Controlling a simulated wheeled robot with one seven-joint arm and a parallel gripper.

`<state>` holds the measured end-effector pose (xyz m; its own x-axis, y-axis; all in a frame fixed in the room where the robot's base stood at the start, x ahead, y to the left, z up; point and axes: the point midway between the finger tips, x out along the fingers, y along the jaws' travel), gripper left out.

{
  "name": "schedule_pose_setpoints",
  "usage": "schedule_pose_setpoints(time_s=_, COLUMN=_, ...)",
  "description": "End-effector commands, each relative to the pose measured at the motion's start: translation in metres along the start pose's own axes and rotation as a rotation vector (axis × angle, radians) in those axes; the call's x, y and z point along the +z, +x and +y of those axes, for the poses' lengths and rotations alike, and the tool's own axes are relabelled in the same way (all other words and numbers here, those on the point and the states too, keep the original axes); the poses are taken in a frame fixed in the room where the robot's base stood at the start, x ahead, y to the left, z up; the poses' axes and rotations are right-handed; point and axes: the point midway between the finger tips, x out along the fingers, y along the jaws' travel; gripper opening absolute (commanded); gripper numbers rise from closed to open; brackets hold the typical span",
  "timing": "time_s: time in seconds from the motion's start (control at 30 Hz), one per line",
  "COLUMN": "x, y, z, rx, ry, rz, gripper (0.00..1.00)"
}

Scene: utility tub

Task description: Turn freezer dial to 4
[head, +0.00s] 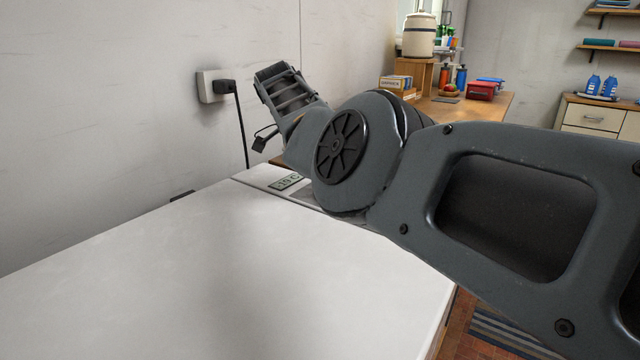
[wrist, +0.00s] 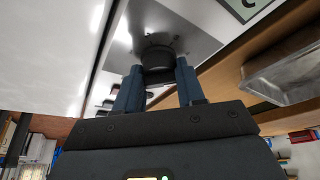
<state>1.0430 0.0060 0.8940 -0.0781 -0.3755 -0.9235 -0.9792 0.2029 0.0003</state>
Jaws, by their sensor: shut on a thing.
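The freezer dial (wrist: 157,59) is a dark round knob on a grey metal panel, in the upper middle of the wrist view. My gripper (wrist: 158,75) has its two blue-grey fingers on either side of the dial, shut on it. The dial's numbers and pointer cannot be made out. In the head view, the white freezer (head: 230,275) fills the lower left. Its display (head: 286,182) reads about -15 C at the far edge of the top. My arm hides the dial and fingertips in the head view.
A wall socket (head: 211,86) with a black plug and cord is behind the freezer. A wooden counter (head: 470,108) with a crock (head: 419,36), a red box (head: 482,91) and bottles stands at the back. A striped rug (head: 500,335) lies on the floor at lower right.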

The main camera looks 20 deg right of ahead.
Motion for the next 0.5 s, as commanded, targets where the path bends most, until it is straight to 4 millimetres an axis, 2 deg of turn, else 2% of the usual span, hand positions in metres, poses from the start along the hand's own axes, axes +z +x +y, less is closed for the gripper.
schedule_pose_setpoints(time_s=0.5, x=-0.0002, y=0.0005, z=-0.0001, rx=0.017, ry=0.038, rz=0.000, gripper=0.08)
